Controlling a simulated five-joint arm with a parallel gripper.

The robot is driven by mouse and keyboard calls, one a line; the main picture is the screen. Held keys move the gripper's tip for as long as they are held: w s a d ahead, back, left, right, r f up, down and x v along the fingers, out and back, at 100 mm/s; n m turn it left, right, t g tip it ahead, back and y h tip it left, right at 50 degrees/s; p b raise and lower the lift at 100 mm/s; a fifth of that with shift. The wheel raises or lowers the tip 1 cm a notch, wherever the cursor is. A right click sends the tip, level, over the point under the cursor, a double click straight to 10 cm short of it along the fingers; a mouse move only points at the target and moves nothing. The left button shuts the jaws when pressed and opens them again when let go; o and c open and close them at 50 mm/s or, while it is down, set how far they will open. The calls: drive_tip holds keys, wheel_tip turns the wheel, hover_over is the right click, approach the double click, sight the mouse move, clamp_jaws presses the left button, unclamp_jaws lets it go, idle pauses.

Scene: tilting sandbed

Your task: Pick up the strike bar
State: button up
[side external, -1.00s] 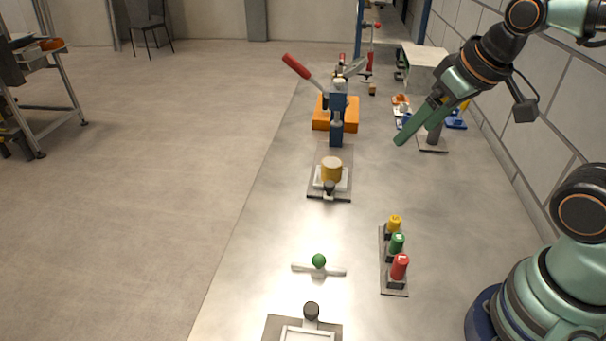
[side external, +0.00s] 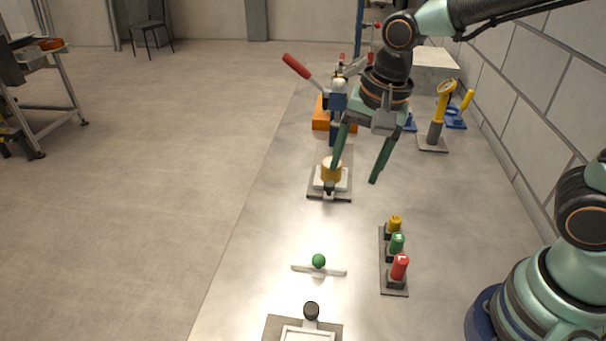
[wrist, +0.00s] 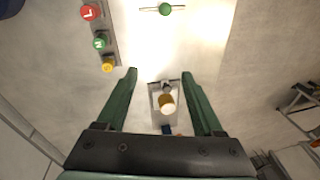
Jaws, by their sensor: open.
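The strike bar (side external: 334,271) appears to be the thin pale bar with a green ball knob (side external: 318,260), lying flat on the table in the side external view. In the wrist view the pale bar with its green knob (wrist: 165,9) is at the top edge. My gripper (side external: 355,174) is open and empty, its two green fingers pointing down. It is farther back on the table than the bar and well apart from it. In the wrist view the open fingers (wrist: 159,74) frame a small plate with a yellow cylinder (wrist: 167,103), which one finger partly overlaps in the side external view.
A strip with red, green and yellow knobs (side external: 397,244) stands right of the bar. A red-handled lever on an orange base (side external: 320,118) stands behind. The table around the bar is clear.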

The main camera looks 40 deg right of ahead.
sight(319, 256)
drive_tip(key=a+f+m, duration=0.2)
drive_tip(key=f, duration=0.2)
drive_tip(key=a+f+m+g, duration=0.1)
drive_tip(key=a+f+m, duration=0.2)
drive_tip(key=f, duration=0.2)
drive_tip(key=a+f+m+g, duration=0.1)
drive_tip(key=a+f+m, duration=0.1)
drive_tip(key=f, duration=0.2)
drive_tip(key=shift+s+a+f+h, duration=0.25)
drive_tip(key=shift+a+f+h, duration=0.05)
drive_tip(key=shift+a+f, duration=0.1)
drive_tip(key=shift+d+f, duration=0.2)
drive_tip(key=shift+f, duration=2.35)
clamp_jaws()
